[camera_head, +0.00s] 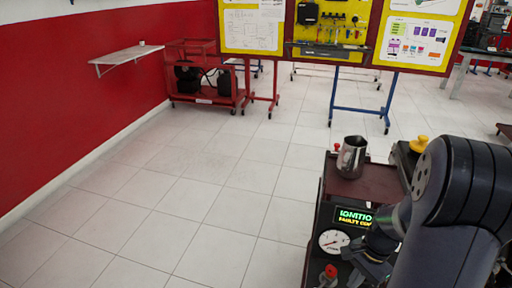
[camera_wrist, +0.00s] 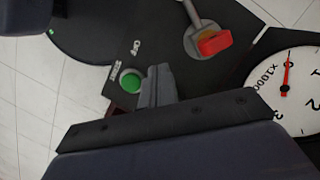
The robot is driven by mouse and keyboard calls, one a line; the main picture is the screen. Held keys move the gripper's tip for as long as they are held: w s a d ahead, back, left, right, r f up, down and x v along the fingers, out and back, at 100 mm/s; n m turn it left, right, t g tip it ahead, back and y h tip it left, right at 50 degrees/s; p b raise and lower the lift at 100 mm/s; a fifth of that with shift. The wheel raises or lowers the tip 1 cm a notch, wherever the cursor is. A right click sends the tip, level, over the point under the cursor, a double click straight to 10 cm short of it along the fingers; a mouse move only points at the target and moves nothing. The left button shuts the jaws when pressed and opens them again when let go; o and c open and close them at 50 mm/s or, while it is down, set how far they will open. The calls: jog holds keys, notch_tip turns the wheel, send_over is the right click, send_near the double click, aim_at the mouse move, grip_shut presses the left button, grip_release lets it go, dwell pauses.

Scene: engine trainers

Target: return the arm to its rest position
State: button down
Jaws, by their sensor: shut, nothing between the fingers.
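My arm (camera_head: 455,190) fills the right side of the head view, bent over an engine trainer. My gripper (camera_wrist: 158,72) is shut and empty in the wrist view, its fingers together in front of the trainer's panel. In the head view, my gripper (camera_head: 354,262) is low in front of the panel, partly hidden by my arm. A green button (camera_wrist: 130,82) shows just left of the fingertips; I cannot tell whether they touch it. A red-tipped switch (camera_wrist: 214,42) is to the right, and a white dial gauge (camera_wrist: 288,90) farther right.
The trainer's dark red top (camera_head: 368,187) carries a metal pitcher (camera_head: 352,157). A yellow cap (camera_head: 418,144) sits behind my arm. The panel has a lit display (camera_head: 356,215). Tiled floor (camera_head: 190,190) at left is clear. A red cart (camera_head: 205,80) and yellow boards (camera_head: 330,30) stand behind.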

jog(key=shift+v, duration=0.85)
jog(key=shift+f, duration=0.15)
